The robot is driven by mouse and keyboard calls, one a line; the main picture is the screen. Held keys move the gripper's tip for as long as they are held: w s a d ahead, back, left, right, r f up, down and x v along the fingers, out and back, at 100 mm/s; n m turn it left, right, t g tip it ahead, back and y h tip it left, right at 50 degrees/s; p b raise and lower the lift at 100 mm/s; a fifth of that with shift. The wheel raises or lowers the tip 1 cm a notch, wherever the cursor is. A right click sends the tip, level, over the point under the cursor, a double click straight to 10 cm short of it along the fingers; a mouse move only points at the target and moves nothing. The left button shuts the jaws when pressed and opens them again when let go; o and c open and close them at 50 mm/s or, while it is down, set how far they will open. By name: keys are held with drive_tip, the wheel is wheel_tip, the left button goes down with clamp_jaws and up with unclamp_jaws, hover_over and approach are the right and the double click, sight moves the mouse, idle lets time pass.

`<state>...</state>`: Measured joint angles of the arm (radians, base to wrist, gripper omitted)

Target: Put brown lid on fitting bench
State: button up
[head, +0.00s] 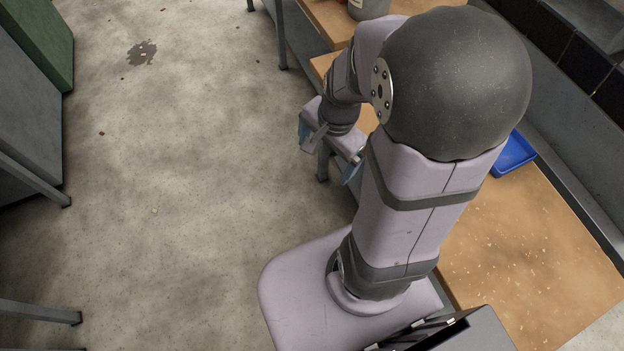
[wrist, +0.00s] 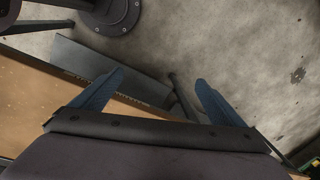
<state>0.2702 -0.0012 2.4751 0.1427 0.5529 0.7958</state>
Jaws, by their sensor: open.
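My gripper (head: 328,153) is open and empty, hanging beside the front edge of a wood-topped bench. In the wrist view its two blue fingers stand wide apart (wrist: 159,80), with the bench edge and concrete floor behind them. The wooden bench top (head: 530,260) runs along the right of the head view, and part of it shows at the left of the wrist view (wrist: 30,75). I cannot tell whether this is the fitting bench. I see no brown lid in either view; my arm hides part of the bench.
A blue tray (head: 513,154) lies on the bench, partly behind my arm. A grey container (head: 368,8) stands at the top, cut off by the frame. Open concrete floor (head: 180,170) lies left of my arm. A green cabinet (head: 38,38) stands at far left.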

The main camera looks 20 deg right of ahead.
drive_tip(key=s+a+r+n+g, duration=0.1)
drive_tip(key=s+a+n, duration=0.4)
drive_tip(key=n, duration=0.8)
drive_tip(key=shift+s+a+n+g, duration=0.3)
drive_tip(key=shift+n, duration=0.1)
